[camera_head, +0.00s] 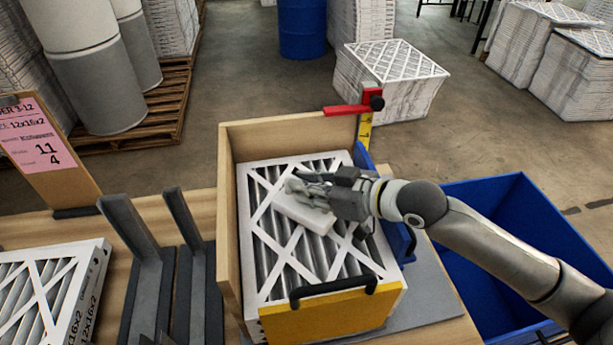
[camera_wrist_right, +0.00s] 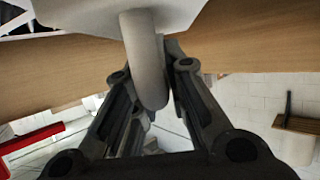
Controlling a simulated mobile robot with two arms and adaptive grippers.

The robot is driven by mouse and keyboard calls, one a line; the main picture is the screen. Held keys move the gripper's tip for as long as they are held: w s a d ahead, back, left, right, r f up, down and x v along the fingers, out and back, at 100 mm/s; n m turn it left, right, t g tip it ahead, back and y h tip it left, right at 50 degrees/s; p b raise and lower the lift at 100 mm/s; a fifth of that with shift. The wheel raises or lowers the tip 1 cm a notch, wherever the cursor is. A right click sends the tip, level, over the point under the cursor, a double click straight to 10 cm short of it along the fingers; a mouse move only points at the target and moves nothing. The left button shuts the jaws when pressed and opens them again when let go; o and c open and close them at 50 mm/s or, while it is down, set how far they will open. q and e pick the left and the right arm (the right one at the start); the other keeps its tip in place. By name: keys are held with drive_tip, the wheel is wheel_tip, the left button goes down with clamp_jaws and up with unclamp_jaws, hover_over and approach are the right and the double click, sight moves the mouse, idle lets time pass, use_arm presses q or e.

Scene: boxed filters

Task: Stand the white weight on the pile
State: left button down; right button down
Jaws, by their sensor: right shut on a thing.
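The white weight (camera_head: 303,213) is a pale block with a rounded handle, over the pile of filters (camera_head: 262,262) in the wooden box. My right gripper (camera_head: 318,192) is shut on the weight's handle, and the handle (camera_wrist_right: 146,65) shows between the fingers in the right wrist view. The weight's white body (camera_wrist_right: 85,14) is at the top of that view. The weight looks a little tilted. I cannot tell whether it touches the top filter. The pile's top filter has a white lattice over grey pleats. My left gripper is not in view.
The wooden box wall (camera_head: 228,225) stands left of the pile, with a yellow front panel (camera_head: 330,314) and a red clamp (camera_head: 346,110) behind. Grey upright dividers (camera_head: 140,262) and another filter (camera_head: 50,290) are at left. A blue bin (camera_head: 510,215) is at right.

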drive_tip(key=shift+w+f, duration=0.1)
drive_tip(key=shift+f, duration=0.2)
drive_tip(key=shift+f, duration=0.15)
drive_tip(key=c, duration=1.8)
unclamp_jaws()
drive_tip(key=shift+f, duration=0.35)
drive_tip(key=o, duration=0.3)
drive_tip(key=shift+o, duration=0.2)
drive_tip(key=shift+r, duration=0.1)
